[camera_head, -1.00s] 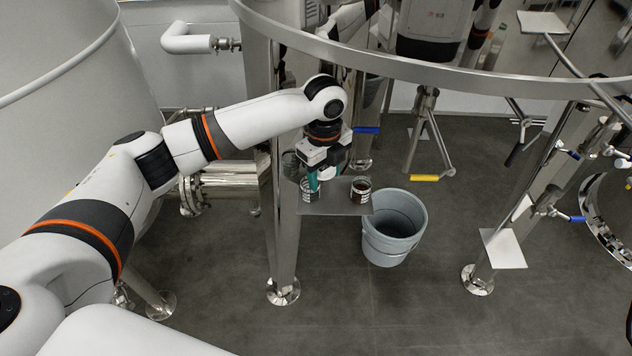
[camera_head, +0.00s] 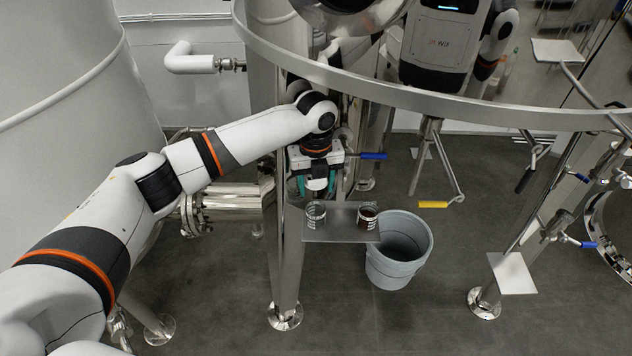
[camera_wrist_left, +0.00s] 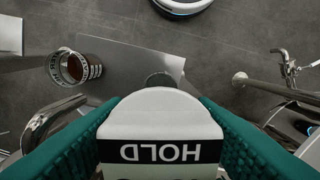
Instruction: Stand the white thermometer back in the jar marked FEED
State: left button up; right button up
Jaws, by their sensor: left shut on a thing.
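My left gripper (camera_head: 317,187) has its teal fingers shut on the white thermometer (camera_head: 318,183), behind and above the small shelf. In the left wrist view, the white head of the thermometer (camera_wrist_left: 160,118) fills the grip, with "HOLD" upside down on a black band. Its lower end is hidden. A clear jar (camera_head: 316,214) with a pale label stands on the shelf's left, just in front of the gripper. A jar with dark brown contents (camera_head: 367,217) stands on its right; it also shows in the left wrist view (camera_wrist_left: 77,68). I cannot read FEED on either jar.
The metal shelf (camera_head: 342,232) is small and sits beside a steel leg (camera_head: 289,270). A grey bucket (camera_head: 397,250) stands on the floor at its right. A blue-handled valve (camera_head: 373,156) is close right of the gripper. The tank's steel rim (camera_head: 440,98) runs above.

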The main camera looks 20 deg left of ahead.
pick_arm(q)
jog(key=shift+r+p, duration=0.1)
jog(key=shift+p, duration=0.2)
jog(key=shift+f, duration=0.2)
jog(key=shift+f+b, duration=1.5)
jog(key=shift+f, duration=2.8)
jog(key=o, duration=1.1)
jog(key=shift+c, duration=0.2)
jog(key=shift+r, duration=0.1)
